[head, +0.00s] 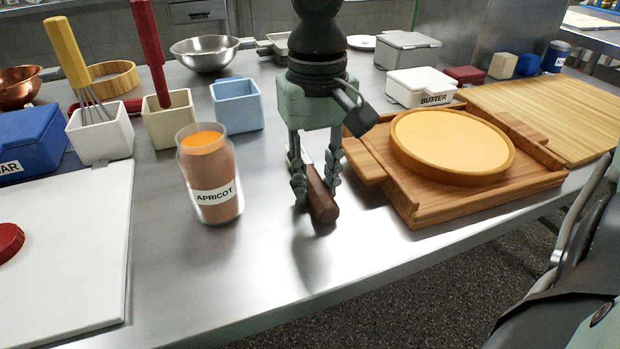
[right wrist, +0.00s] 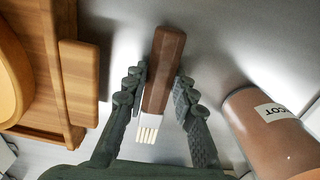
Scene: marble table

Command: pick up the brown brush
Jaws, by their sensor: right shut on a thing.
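The brown brush (head: 319,196) has a dark wooden handle, which points toward the near side of the table. My right gripper (head: 314,190) comes down from above and is shut on it, with one finger on each side of the handle. In the right wrist view, the brush (right wrist: 165,70) lies between the two fingers (right wrist: 158,95), and its pale bristles and light ferrule show near the palm. I cannot tell for sure whether the brush touches the metal table (head: 290,270) or hangs just above it. My left gripper is not in view.
An apricot jar (head: 211,175) stands left of the gripper. A wooden board (head: 440,212) with a round tan piece (head: 450,145) lies close on the right. White, cream and blue square pots (head: 238,105) stand behind the jar. The table front is clear.

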